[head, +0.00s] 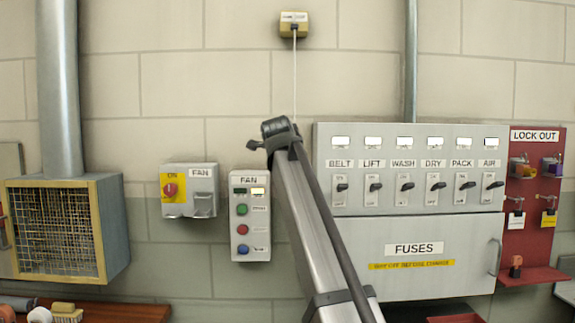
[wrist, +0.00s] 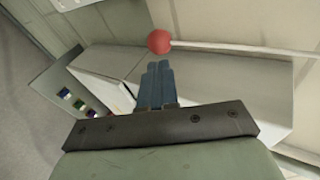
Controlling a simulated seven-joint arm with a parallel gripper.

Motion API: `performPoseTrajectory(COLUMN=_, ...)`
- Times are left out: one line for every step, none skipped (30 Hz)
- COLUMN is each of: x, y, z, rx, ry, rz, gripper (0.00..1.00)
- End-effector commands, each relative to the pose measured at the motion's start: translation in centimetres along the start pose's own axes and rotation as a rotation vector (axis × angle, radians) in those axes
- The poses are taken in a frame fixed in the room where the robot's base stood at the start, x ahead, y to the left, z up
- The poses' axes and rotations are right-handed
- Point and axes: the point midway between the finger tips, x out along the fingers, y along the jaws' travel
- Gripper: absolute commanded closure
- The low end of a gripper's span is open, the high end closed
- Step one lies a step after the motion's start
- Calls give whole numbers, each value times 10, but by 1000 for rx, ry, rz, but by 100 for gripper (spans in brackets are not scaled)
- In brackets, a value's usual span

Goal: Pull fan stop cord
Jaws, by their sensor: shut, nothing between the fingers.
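The pull cord (head: 294,75) hangs straight down from a small yellowish box (head: 294,25) high on the wall. Its lower end is hidden behind my arm in the head view. In the wrist view the white cord (wrist: 240,48) runs in from the right to a red ball (wrist: 159,41) at its end. My gripper (wrist: 158,66) is shut and empty, with its blue-grey fingertips just short of the ball in the picture. I cannot tell whether they touch it. The fingers are not visible in the head view.
A FAN button panel (head: 250,215) and a FAN switch box (head: 190,190) are left of my arm. A grey switch panel (head: 410,205) with a FUSES door (head: 415,275) is to the right, beside a red LOCK OUT board (head: 530,240). A mesh-fronted box (head: 110,225) is at far left.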

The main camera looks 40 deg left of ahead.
Motion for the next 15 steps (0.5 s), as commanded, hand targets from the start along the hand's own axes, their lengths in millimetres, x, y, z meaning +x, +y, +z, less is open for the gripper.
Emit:
performPoseTrajectory(x=10, y=-1, z=1, rx=-1, ry=1, rz=2, gripper=100)
performPoseTrajectory(x=15, y=-1, z=1, rx=-1, ry=1, rz=1, gripper=100)
performPoseTrajectory(x=21, y=-1, z=0, rx=-1, ry=0, rz=0, gripper=100)
performPoseTrajectory(x=26, y=-1, z=0, rx=-1, ry=0, rz=0, gripper=100)
performPoseTrajectory(x=30, y=-1, z=0, rx=-1, ry=0, rz=1, gripper=100)
performPoseTrajectory(x=36, y=-1, z=0, rx=-1, ry=1, rz=1, gripper=100)
performPoseTrajectory(x=40, y=-1, z=0, rx=-1, ry=1, rz=1, gripper=100)
performPoseTrajectory(x=43, y=-1, z=0, rx=-1, ry=1, rz=1, gripper=100)
performPoseTrajectory(x=47, y=-1, z=0, rx=0, ry=0, rz=1, gripper=100)
performPoseTrajectory(x=50, y=-1, z=0, rx=0, ry=0, rz=0, gripper=100)
performPoseTrajectory(x=52, y=-1, z=0, rx=0, ry=0, rz=0, gripper=100)
performPoseTrajectory(x=54, y=-1, z=0, rx=0, ry=0, rz=0, gripper=100)
performPoseTrajectory(x=56, y=-1, z=0, rx=0, ry=0, rz=0, gripper=100)
performPoseTrajectory(x=58, y=-1, z=0, rx=0, ry=-1, rz=0, gripper=100)
performPoseTrajectory(x=59, y=0, z=0, rx=0, ry=-1, rz=0, gripper=100)
